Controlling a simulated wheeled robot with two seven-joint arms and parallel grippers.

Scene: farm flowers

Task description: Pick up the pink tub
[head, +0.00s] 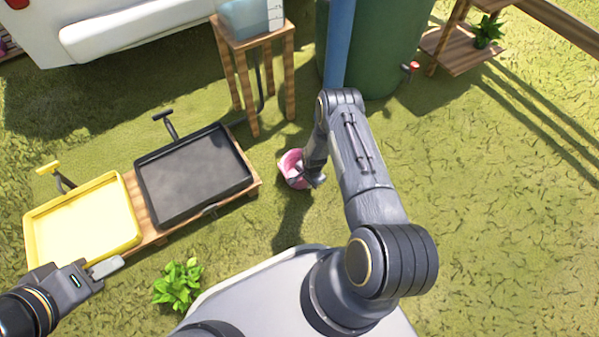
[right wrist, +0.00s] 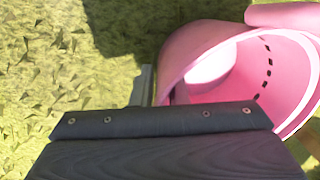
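The pink tub (head: 289,166) is on the grass in the middle of the head view, partly hidden by my right gripper (head: 316,178). It is close up at the upper right of the right wrist view (right wrist: 190,50), its open mouth facing right and its inside partly showing. My right gripper is right at the tub's side. In the right wrist view, a grey finger edge shows beside the tub wall; the dark gripper body hides the rest, so contact and grip are unclear. My left gripper (head: 106,267) is at the lower left, near the yellow tray, away from the tub; its finger gap is not clear.
A yellow tray (head: 84,222) and a black tray (head: 195,178) stand on a low wooden platform left of the tub. A wooden stand (head: 240,82) and green barrel (head: 385,45) are behind. A leafy plant (head: 178,284) is in front. Grass on the right is open.

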